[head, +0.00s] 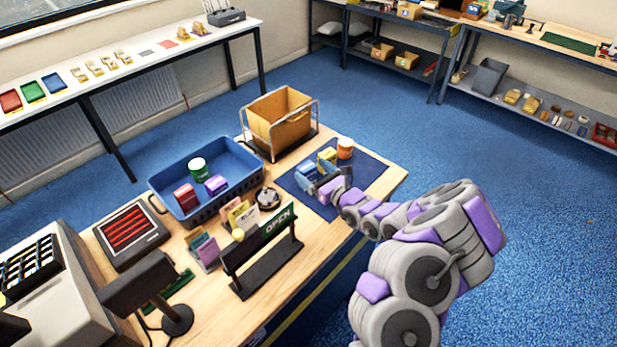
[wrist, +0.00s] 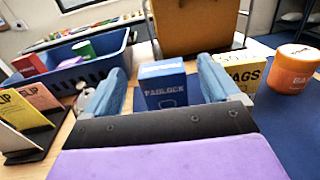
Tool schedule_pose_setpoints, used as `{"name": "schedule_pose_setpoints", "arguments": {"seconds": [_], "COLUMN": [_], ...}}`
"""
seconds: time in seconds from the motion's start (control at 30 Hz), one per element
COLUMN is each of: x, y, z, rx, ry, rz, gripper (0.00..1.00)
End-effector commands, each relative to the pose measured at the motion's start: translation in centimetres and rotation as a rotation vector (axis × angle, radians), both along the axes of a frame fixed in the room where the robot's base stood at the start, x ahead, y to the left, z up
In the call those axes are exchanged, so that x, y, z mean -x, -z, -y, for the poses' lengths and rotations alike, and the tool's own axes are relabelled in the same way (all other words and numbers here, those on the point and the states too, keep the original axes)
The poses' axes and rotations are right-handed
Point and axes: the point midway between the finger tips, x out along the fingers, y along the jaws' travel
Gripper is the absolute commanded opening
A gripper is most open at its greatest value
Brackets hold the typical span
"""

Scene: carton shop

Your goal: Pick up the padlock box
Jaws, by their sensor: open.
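The padlock box (wrist: 164,86) is a small blue carton with "PADLOCK" printed on its front, standing upright in the wrist view. My gripper (wrist: 165,88) is open, with one blue finger on each side of the box. In the head view my gripper (head: 316,180) is over the dark blue mat (head: 368,174) on the counter. There the padlock box is hard to tell apart from the blue fingers.
A yellow bags box (wrist: 240,72) and an orange tub (wrist: 292,68) stand right of my gripper. A cardboard carton in a metal frame (head: 279,117) is behind. A blue basket (head: 240,189) with several goods and an OPEN sign (head: 279,219) are to the left.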

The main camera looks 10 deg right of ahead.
Motion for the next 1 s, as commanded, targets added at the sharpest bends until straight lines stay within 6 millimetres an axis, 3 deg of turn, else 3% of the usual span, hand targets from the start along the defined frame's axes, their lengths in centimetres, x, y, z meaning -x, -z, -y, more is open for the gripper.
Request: {"name": "schedule_pose_setpoints", "arguments": {"seconds": [0.4, 0.7, 1.0], "x": [-4.3, -4.8, -4.8], "y": [0.7, 0.5, 0.6], "z": [-1.7, -1.9, -1.9], "rx": [-0.001, -0.002, -0.002], "ry": [-0.001, 0.001, 0.001], "rz": [0.003, 0.002, 0.001], "gripper": [0.89, 0.89, 0.63]}}
